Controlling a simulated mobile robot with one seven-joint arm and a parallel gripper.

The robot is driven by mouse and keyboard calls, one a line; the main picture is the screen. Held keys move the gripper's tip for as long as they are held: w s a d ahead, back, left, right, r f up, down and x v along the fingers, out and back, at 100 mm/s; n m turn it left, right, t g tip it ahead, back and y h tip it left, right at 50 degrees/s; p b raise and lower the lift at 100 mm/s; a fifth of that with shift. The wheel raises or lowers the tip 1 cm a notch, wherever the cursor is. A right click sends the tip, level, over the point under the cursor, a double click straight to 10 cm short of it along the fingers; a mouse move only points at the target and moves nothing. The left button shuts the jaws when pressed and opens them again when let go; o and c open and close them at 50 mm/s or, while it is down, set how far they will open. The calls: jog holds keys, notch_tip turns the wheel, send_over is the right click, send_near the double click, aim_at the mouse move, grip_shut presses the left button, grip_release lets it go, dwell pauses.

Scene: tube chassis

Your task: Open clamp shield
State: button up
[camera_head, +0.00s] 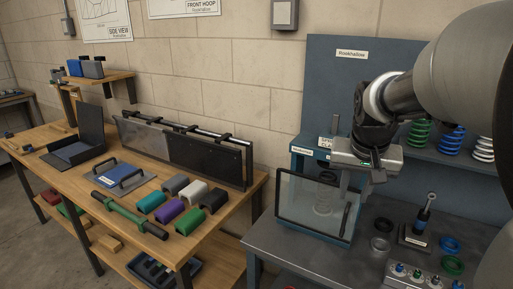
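A clear shield panel with a dark frame (300,200) stands upright, slightly tilted, on the grey bench at the centre right. A dark vertical handle (346,219) is on its right side. A pale clamp-like part shows dimly through the panel. My gripper (345,187) points down from above, close to the panel's upper right edge. The fingers are small and partly overlap the panel and the parts behind it. I cannot tell whether they are open or touch the shield.
The grey bench (275,243) also holds a black upright tool (423,215), rings and a block with coloured knobs (411,275). Coloured springs (452,140) stand on a shelf behind. The wooden bench (125,222) at left holds coloured sleeves, a green bar and a long dark-framed panel (185,150).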

aim_at(345, 218)
jog(key=b+x, duration=0.2)
jog(key=x, duration=1.3)
jog(key=shift+a+f, duration=0.1)
jog(key=shift+f, duration=0.1)
jog(key=shift+c, duration=0.3)
grip_shut()
